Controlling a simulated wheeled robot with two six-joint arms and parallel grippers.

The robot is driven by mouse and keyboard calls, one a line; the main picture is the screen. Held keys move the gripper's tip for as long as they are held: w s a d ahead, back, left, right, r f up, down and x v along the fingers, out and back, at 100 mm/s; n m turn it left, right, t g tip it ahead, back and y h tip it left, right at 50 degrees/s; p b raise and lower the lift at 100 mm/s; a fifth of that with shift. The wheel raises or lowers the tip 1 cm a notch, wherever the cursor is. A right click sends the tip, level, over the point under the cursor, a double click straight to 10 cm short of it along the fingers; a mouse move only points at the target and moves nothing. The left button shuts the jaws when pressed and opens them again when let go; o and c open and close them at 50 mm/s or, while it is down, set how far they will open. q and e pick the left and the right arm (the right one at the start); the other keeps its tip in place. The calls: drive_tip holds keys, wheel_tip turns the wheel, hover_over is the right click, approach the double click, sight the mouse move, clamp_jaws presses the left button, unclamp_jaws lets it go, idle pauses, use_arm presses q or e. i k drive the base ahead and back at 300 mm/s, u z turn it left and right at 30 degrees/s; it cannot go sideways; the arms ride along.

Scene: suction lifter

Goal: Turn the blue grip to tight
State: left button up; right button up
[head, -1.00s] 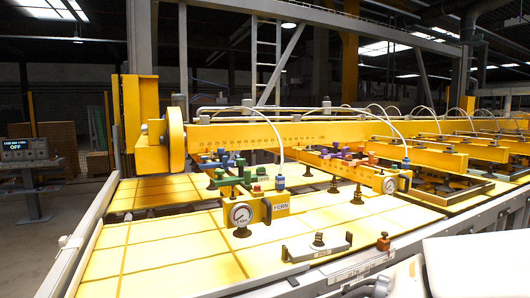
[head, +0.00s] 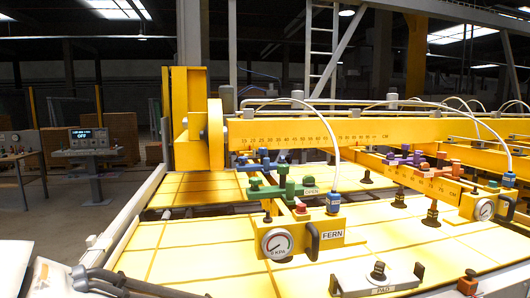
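On the nearest yellow lifter unit, marked FERN (head: 332,235), a blue cylindrical fitting (head: 333,202) stands upright with a white hose rising from it. Blue-grey cross-shaped handles (head: 266,164) show behind a green handle (head: 284,188) beside an OPEN label (head: 312,192). I cannot tell which blue part is the grip, nor read any tight mark. A red knob (head: 301,207) sits near the gauge (head: 277,244), which is marked KPA. Neither of my grippers is in view.
A yellow beam (head: 370,132) with a number scale runs above the yellow panels (head: 180,240). Another unit with a gauge (head: 484,209) stands at right. A console (head: 90,140) reading OFF stands at left.

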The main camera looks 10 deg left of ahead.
sight(242, 159)
drive_tip(key=u, duration=0.1)
drive_tip(key=i, duration=0.65)
drive_tip(key=u, duration=1)
drive_tip(key=i, duration=0.6)
drive_tip(key=u, duration=0.65)
